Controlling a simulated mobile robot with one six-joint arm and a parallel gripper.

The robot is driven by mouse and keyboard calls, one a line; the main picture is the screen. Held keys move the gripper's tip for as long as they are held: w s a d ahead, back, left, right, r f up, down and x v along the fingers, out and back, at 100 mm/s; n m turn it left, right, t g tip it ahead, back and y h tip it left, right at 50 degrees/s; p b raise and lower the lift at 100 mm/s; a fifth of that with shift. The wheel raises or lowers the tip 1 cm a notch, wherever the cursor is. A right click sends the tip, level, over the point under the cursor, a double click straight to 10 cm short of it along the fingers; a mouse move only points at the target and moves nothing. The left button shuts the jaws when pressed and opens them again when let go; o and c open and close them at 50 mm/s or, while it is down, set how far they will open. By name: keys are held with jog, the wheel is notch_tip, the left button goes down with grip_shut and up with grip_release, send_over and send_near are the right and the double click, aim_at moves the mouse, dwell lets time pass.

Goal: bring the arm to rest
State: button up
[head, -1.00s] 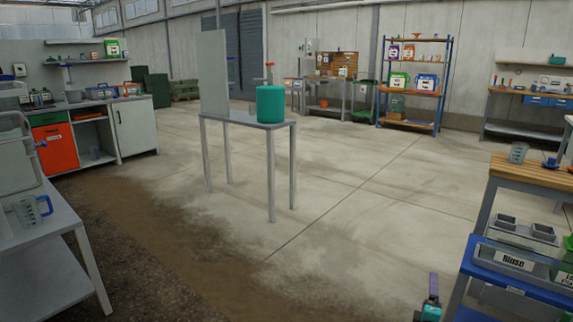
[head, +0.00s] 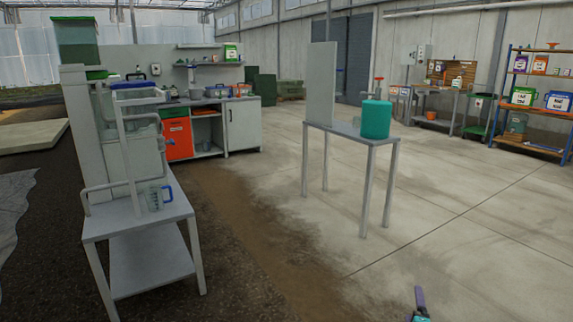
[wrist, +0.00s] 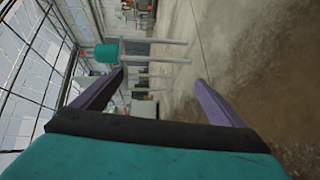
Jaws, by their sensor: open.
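My gripper (wrist: 160,80) shows in the wrist view with its two purple fingers spread wide apart and nothing between them. In the head view only a small part of my gripper (head: 419,300) shows at the bottom edge, over the floor. It touches nothing that I can see. The wrist view is turned on its side, with the teal tank (wrist: 106,53) and its stand beyond the fingers at upper left. The rest of my arm is out of view.
A grey stand (head: 352,138) with the teal tank (head: 376,120) and an upright panel (head: 321,85) stands mid-floor. A grey bench (head: 145,222) with piping and a blue-handled jug (head: 158,198) is at left. Cabinets (head: 243,128) and shelves (head: 541,95) stand behind. Concrete floor (head: 450,240) at right is clear.

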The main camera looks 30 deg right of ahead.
jog(key=w+a+f+n+y+p, duration=0.25)
jog(key=w+a+y+p, duration=0.35)
jog(key=w+a, duration=1.25)
jog(key=w+a+f+m+g+y+p, duration=0.1)
jog(key=a+f+y+p, duration=0.2)
jog(key=a, duration=0.8)
jog(key=w+a+f+g+y+p, duration=0.1)
jog(key=a+f+p, duration=0.25)
jog(key=a, duration=0.75)
jog(key=s+a+f+m+g+y+p, duration=0.1)
jog(key=s+a+f+g+p, duration=0.15)
jog(key=s+a, duration=0.4)
jog(key=s+a+f+m+g+y+p, duration=0.1)
jog(key=s+a+g+p, duration=0.25)
jog(key=a, duration=0.55)
jog(key=s+a+m+g, duration=0.2)
jog(key=s+m+g, duration=0.1)
jog(key=s, duration=0.6)
jog(key=s+a+m+g+y, duration=0.1)
jog(key=s+a+m+g, duration=0.2)
jog(key=s, duration=0.7)
jog(key=shift+r+m+g, duration=0.35)
jog(key=shift+r+g, duration=0.1)
jog(key=shift+g, duration=0.45)
